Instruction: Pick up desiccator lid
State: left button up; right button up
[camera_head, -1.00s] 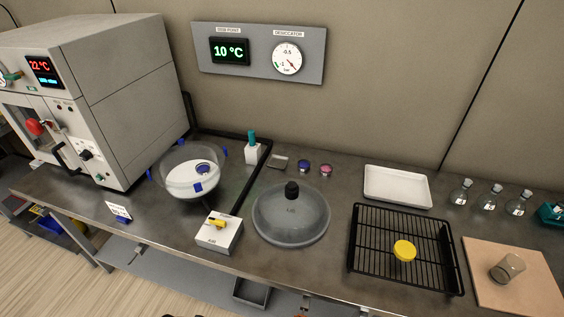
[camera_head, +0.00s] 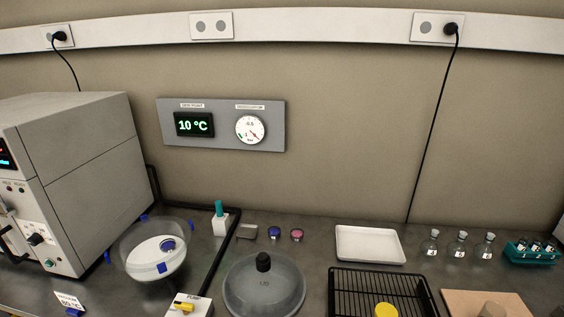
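The desiccator lid (camera_head: 264,287) is a clear grey dome with a black knob (camera_head: 263,262) on top. It sits on the bench in the lower middle of the head view, its front edge close to the bottom of the picture. Neither of my grippers shows in the head view, so nothing is seen touching the lid.
The pump box (camera_head: 187,305) with its yellow lever stands left of the lid, and a black rack (camera_head: 380,284) right of it. Behind are a teal-topped bottle (camera_head: 220,218), two small capped jars, a white tray (camera_head: 369,243) and flasks (camera_head: 460,244). A grey oven (camera_head: 75,180) fills the left.

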aim_at(274, 288)
jog(key=u, duration=2.25)
jog(key=k, duration=1.55)
jog(key=z, duration=1.85)
jog(key=i, duration=1)
jog(key=u, duration=0.1)
